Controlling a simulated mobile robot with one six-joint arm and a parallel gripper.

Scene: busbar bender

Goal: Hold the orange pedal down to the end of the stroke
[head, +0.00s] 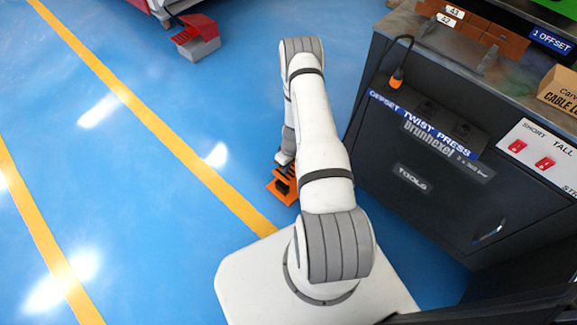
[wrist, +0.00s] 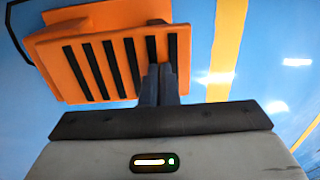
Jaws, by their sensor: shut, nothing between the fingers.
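The orange pedal (wrist: 88,76) with black grip strips fills the upper left of the wrist view, on the blue floor. In the head view the pedal (head: 282,188) is partly hidden behind my arm. My gripper (wrist: 160,72) is shut and empty, its fingertips over the right part of the pedal's ribbed plate. They look to be at or on the plate, but I cannot tell whether they touch or how far the pedal is pressed. In the head view the fingers are hard to make out.
A dark press cabinet (head: 420,190) stands right of my arm, with red switches on a white panel (head: 540,155). A grey and red pedal box (head: 197,40) is on the floor at the top. Blue floor with yellow lines (head: 150,120) is clear on the left.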

